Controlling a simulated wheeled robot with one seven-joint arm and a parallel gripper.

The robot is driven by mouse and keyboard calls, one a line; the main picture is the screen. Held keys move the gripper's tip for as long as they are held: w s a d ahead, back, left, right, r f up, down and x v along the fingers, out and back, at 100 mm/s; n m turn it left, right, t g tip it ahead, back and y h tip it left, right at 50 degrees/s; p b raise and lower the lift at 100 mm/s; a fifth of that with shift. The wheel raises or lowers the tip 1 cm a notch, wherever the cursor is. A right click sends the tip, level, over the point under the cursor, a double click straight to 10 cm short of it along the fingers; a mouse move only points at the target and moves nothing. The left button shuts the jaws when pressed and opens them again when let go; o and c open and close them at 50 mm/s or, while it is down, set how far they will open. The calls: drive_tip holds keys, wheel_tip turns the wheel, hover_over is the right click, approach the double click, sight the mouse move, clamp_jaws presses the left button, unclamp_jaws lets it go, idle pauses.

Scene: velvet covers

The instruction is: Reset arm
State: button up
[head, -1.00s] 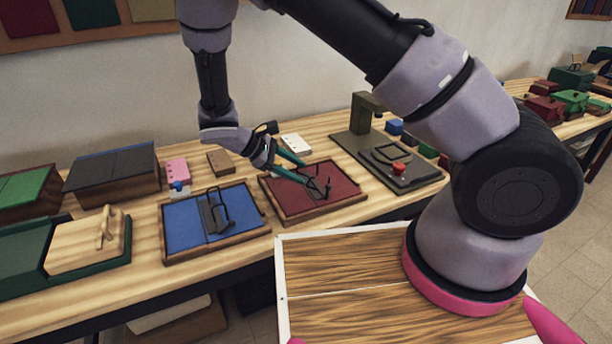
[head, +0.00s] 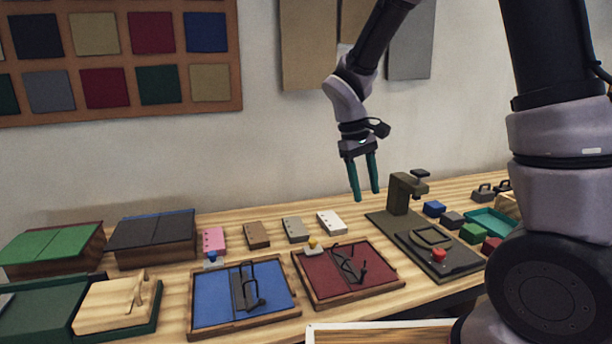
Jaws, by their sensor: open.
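My gripper (head: 364,190) hangs in the air above the back of the table in the head view. Its two teal fingers point down and stand apart, with nothing between them. Below it and to the left lies a red velvet panel (head: 322,283) in a wooden frame, with a dark metal clip piece on it. My gripper is well clear of this panel and of the tabletop.
A blue velvet panel (head: 212,293) with a similar clip lies left of the red one. A dark press (head: 405,192) stands right of my gripper. Covered boxes (head: 152,240) and a wooden lid (head: 110,307) are at left. The air around my gripper is clear.

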drive_tip(key=s+d+r+m+t+y, duration=0.2)
drive_tip(key=s+d+r+m+t, duration=0.2)
drive_tip(key=r, duration=0.5)
drive_tip(key=s+d+r+m+t+y, duration=0.2)
drive_tip(key=s+d+r+m+t, duration=0.2)
drive_tip(key=s+d+r+m, duration=0.2)
wheel_tip(320, 180, up, 4)
drive_tip(key=shift+s+d+r+y, duration=0.15)
drive_tip(key=shift+s+d+y, duration=0.25)
drive_tip(key=shift+s, duration=0.8)
